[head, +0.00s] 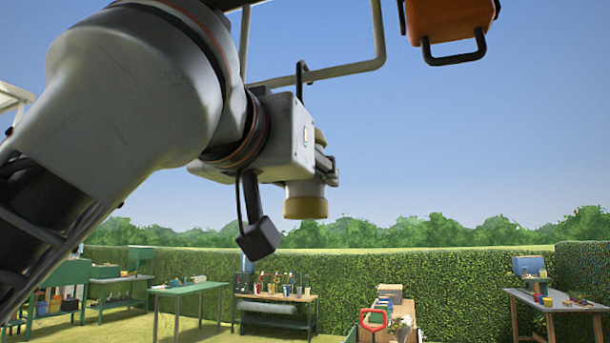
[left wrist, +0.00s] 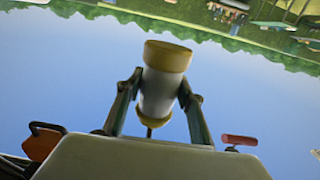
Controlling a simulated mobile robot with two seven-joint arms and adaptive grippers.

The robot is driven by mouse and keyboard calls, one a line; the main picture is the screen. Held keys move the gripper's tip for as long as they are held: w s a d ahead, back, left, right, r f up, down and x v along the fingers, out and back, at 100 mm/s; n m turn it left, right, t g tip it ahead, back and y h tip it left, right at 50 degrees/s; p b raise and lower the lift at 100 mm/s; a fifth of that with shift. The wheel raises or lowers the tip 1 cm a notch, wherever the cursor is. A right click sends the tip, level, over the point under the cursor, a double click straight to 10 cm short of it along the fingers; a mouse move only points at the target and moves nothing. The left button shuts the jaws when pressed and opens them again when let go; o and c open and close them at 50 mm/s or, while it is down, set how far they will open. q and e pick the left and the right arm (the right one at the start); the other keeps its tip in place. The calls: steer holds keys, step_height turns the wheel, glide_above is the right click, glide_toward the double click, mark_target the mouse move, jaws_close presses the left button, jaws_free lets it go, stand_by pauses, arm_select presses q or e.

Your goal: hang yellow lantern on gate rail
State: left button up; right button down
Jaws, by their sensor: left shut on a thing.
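The yellow lantern is a pale cylinder with yellow ends. In the head view its yellow end (head: 305,207) points down, and my gripper hides much of the rest. In the left wrist view the lantern (left wrist: 158,92) stands between both fingers. My left gripper (head: 322,163), also in the left wrist view (left wrist: 160,88), is shut on the lantern, high in the air. A bent grey tube (head: 345,70) runs behind and above the gripper; I cannot tell if it is the gate rail or whether the lantern touches it. My right gripper is not in view.
An orange object with a dark handle (head: 450,25) is at the top right, cut off by the edge. A green table (head: 190,290), a cluttered bench (head: 275,297) and a right-hand table (head: 555,300) stand far below before a hedge (head: 465,290). Open sky lies right of the gripper.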

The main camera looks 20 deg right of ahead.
arm_select(q)
steer(key=shift+f, duration=0.15)
steer(key=shift+f, duration=0.2)
stand_by(0.5)
steer(key=o, duration=1.2)
steer(key=shift+o, duration=0.3)
steer(key=shift+o, duration=1.1)
steer(key=shift+r, duration=0.1)
steer(key=shift+s+a, duration=0.1)
steer(key=shift+s, duration=0.05)
